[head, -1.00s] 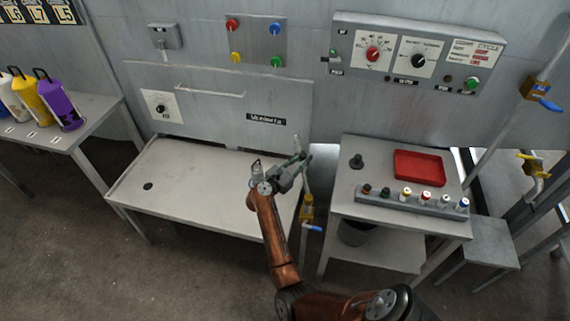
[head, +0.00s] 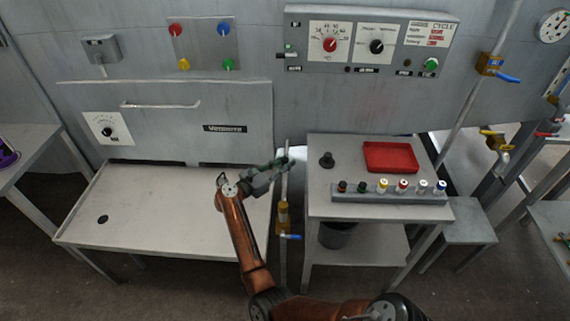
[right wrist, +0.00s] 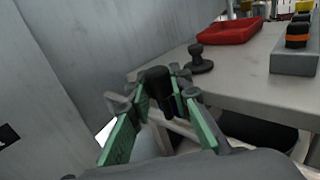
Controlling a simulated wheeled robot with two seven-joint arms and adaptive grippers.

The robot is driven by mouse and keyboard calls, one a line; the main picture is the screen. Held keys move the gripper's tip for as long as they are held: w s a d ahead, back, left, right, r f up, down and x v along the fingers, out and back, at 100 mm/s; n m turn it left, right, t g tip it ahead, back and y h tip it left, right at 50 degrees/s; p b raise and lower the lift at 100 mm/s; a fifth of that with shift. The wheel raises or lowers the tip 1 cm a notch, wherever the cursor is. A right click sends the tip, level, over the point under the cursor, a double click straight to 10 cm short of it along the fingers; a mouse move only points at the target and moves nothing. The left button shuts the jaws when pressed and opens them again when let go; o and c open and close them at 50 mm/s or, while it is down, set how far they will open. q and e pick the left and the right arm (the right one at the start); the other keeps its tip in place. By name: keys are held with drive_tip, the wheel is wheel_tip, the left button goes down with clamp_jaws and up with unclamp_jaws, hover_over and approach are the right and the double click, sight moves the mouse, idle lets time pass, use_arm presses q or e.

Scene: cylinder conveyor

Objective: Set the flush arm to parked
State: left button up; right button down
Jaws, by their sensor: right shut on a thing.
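My right gripper (head: 280,166) reaches in on my orange-brown arm to the gap between the sink bench and the right table. It is shut on an upright pale rod (head: 286,190), which looks like the flush arm. The rod stands above a brass valve (head: 284,217) with a blue lever (head: 290,236). In the right wrist view, the green-padded fingers (right wrist: 163,112) lie either side of a black-ended grip (right wrist: 157,80). The fingers hide part of it. No parked mark on it is readable. My left gripper is not in view.
The right table carries a red tray (head: 391,157), a black knob (head: 326,160) and a rack of several coloured-capped items (head: 390,196), close right of my gripper. The sink bench (head: 165,205) is clear. A control panel (head: 370,45) hangs behind. More valves (head: 492,66) are at the right.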

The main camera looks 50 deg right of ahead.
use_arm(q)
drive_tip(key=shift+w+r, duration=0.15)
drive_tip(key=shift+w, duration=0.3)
use_arm(e)
drive_tip(key=shift+s+d, duration=0.1)
drive_tip(key=shift+r, duration=0.1)
drive_tip(key=c, duration=1.7)
unclamp_jaws()
drive_tip(key=shift+c, duration=0.2)
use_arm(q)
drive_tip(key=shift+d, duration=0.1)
use_arm(e)
drive_tip(key=shift+a, duration=0.2)
drive_tip(key=w+a, duration=0.1)
drive_tip(key=a, duration=1)
drive_tip(key=shift+w+a, duration=0.2)
drive_tip(key=shift+a, duration=0.1)
